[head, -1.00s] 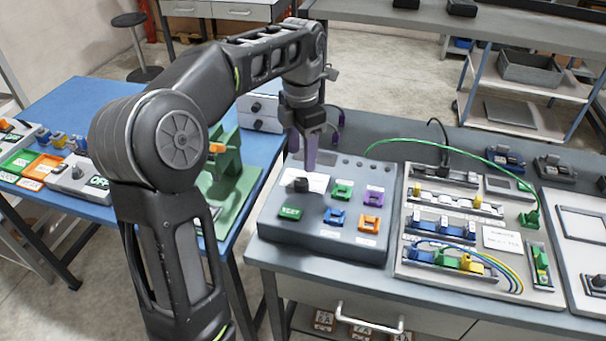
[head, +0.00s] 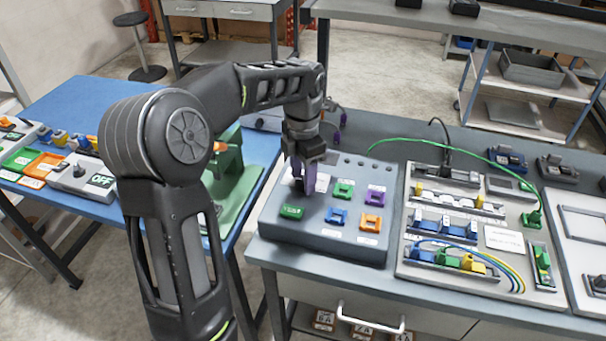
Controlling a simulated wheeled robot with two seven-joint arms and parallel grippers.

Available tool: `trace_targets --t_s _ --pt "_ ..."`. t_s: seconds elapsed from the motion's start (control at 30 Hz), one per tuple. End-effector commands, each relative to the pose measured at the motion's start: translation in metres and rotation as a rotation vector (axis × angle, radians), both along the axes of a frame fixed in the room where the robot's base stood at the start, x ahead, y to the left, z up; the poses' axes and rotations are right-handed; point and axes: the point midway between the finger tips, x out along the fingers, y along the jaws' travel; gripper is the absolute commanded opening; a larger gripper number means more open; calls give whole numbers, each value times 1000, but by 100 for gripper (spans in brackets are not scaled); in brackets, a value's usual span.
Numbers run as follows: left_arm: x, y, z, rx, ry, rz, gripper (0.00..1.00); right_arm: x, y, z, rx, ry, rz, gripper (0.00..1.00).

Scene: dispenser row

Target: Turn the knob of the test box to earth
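The test box (head: 290,232) is a grey sloped box on the grey bench, with green, purple, blue and orange sockets on its face. Its dark knob (head: 298,185) sits at the upper left of that face, over a white label, and is mostly hidden by my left gripper. My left gripper (head: 307,190) points down with its purple fingers at the knob. One finger shows clearly in front; whether the fingers touch the knob or how far apart they are cannot be made out. My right gripper is not in view.
A wiring panel (head: 405,262) with terminals and a green cable (head: 450,142) stands right of the test box. A blue table (head: 75,108) with a green fixture (head: 232,190) and a box marked OFF (head: 85,180) is at left.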

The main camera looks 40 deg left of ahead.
Motion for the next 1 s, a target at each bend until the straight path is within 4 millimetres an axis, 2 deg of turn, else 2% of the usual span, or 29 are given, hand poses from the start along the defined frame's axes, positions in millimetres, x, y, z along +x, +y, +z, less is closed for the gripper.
trace_targets --t_s 0.07,0.57,1.0 --pt "0 0 0 0 0 0 41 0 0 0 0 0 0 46" --pt "0 0 0 0 0 0 0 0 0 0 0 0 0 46" --pt "0 0 0 0 -1 -37 0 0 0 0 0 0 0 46"
